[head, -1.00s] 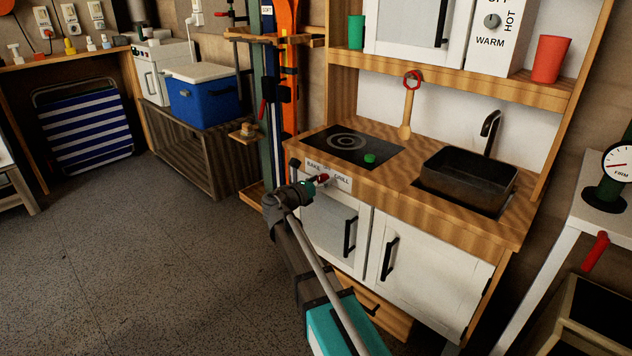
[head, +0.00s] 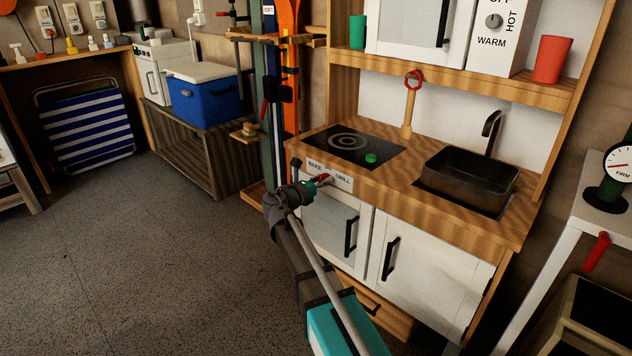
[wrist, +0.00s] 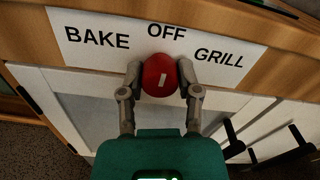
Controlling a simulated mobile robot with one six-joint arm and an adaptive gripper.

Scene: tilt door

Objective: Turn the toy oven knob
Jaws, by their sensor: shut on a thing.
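The toy oven knob (wrist: 161,73) is round and red with a short white mark on its face. In the wrist view the mark is close to upright, leaning slightly right at the top, below the word OFF. The white label (wrist: 100,37) reads BAKE, OFF and GRILL from left to right. My gripper (wrist: 160,84) is shut on the knob, one finger on each side. In the head view my gripper (head: 319,182) is at the oven front, with a bit of the red knob (head: 324,177) showing; the rest is hidden.
Below the label are white oven and cabinet doors with black handles (head: 351,237). The wooden counter (head: 398,175) above has a hob, a green piece (head: 371,159) and a dark sink (head: 470,175). Open floor (head: 150,260) lies to the left.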

